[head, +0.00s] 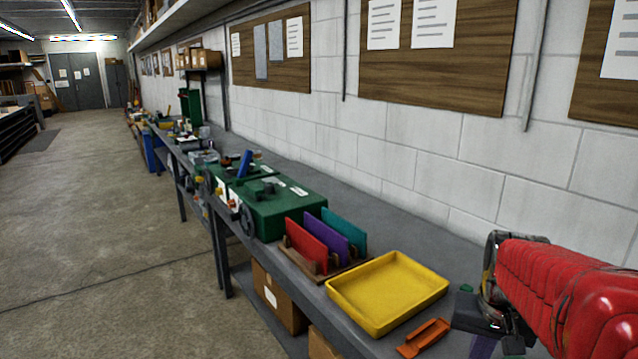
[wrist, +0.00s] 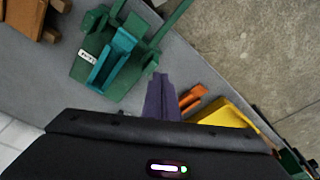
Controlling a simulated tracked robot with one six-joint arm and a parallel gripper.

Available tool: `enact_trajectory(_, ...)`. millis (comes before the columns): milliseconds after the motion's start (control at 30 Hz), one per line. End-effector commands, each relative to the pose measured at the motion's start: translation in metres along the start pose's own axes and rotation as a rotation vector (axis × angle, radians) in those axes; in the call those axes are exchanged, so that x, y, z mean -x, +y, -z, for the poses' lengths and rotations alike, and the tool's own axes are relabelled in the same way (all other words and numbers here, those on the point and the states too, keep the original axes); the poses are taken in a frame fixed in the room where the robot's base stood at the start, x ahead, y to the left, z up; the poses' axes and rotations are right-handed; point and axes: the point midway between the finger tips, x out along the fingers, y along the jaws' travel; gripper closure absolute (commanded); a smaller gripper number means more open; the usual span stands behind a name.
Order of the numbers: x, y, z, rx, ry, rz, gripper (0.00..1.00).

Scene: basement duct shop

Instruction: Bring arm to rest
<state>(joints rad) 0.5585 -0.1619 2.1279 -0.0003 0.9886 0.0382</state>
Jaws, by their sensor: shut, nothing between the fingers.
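My gripper (wrist: 160,80) shows in the wrist view as a dark body along the bottom with purple-grey fingers together in the middle. It is shut and empty. The fingers point over the grey bench, between a green fixture (wrist: 112,60) and an orange tool (wrist: 191,98). In the head view my red-sleeved arm comes in from the right and bends down over the near end of the bench. The end of my arm is low in the bottom right corner and partly cut off there.
A yellow tray (head: 388,291) lies on the bench (head: 356,224), with the orange tool (head: 424,338) in front. Behind it stand red (head: 306,245), purple and teal panels in a wooden rack, then a green case (head: 268,215). A block wall (head: 410,155) runs along the right; floor at left is clear.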

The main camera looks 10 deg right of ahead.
Motion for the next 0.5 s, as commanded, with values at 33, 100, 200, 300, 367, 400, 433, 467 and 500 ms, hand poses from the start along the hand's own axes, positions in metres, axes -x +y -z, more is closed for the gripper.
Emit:
enact_trajectory(33, 0.004, -0.012, -0.011, 0.035, 0.016, 0.006, 1.00)
enact_trajectory(100, 0.007, -0.025, -0.024, 0.079, 0.035, 0.015, 1.00)
enact_trajectory(200, 0.012, -0.043, -0.043, 0.140, 0.062, 0.028, 1.00)
enact_trajectory(300, 0.017, -0.059, -0.063, 0.199, 0.091, 0.043, 1.00)
enact_trajectory(367, 0.019, -0.067, -0.075, 0.235, 0.107, 0.052, 1.00)
enact_trajectory(400, 0.020, -0.073, -0.083, 0.257, 0.118, 0.059, 1.00)
enact_trajectory(433, 0.021, -0.077, -0.088, 0.275, 0.126, 0.064, 1.00)
enact_trajectory(467, 0.023, -0.081, -0.094, 0.292, 0.136, 0.070, 1.00)
enact_trajectory(500, 0.025, -0.086, -0.102, 0.315, 0.148, 0.077, 1.00)
